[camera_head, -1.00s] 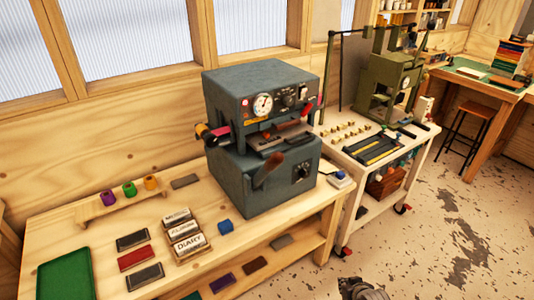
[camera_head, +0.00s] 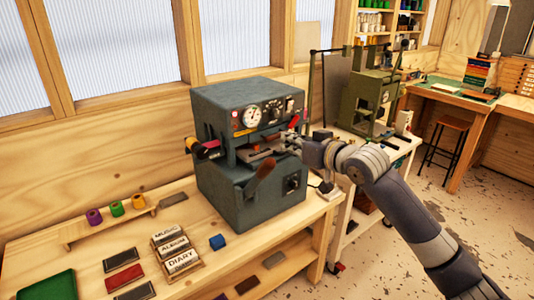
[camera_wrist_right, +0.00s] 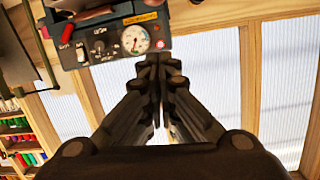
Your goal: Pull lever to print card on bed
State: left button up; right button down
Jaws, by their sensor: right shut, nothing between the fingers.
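The dark grey press (camera_head: 225,185) stands on the wooden bench, with a round gauge on its upper front. It also shows upside down in the right wrist view (camera_wrist_right: 105,45). A lever with a brown handle (camera_head: 262,175) slants across its lower front. The bed (camera_head: 255,154) is in the gap between the upper and lower housings; I cannot make out a card on it. My right gripper (camera_head: 287,138) is at the right front of the press, above and right of the brown handle. In the right wrist view it is shut and empty (camera_wrist_right: 159,62). My left gripper is out of view.
Foil rolls (camera_head: 116,208) sit on a small wooden rack at left. A green machine (camera_head: 370,103) stands on the cart behind my right arm.

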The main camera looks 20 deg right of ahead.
jog(key=shift+w, duration=0.1)
jog(key=p, duration=0.4)
send_over(271, 159)
jog(key=w, duration=0.2)
jog(key=shift+w+f, duration=0.15)
jog(key=shift+f, duration=0.8)
jog(key=f+p, duration=0.1)
jog(key=s+f+p, duration=0.1)
jog(key=shift+s+f, duration=0.2)
jog(key=shift+f, duration=0.15)
jog(key=shift+s+d+f, duration=0.15)
jog(key=shift+s+f, duration=0.2)
jog(key=shift+f, duration=0.15)
jog(key=shift+f, duration=0.15)
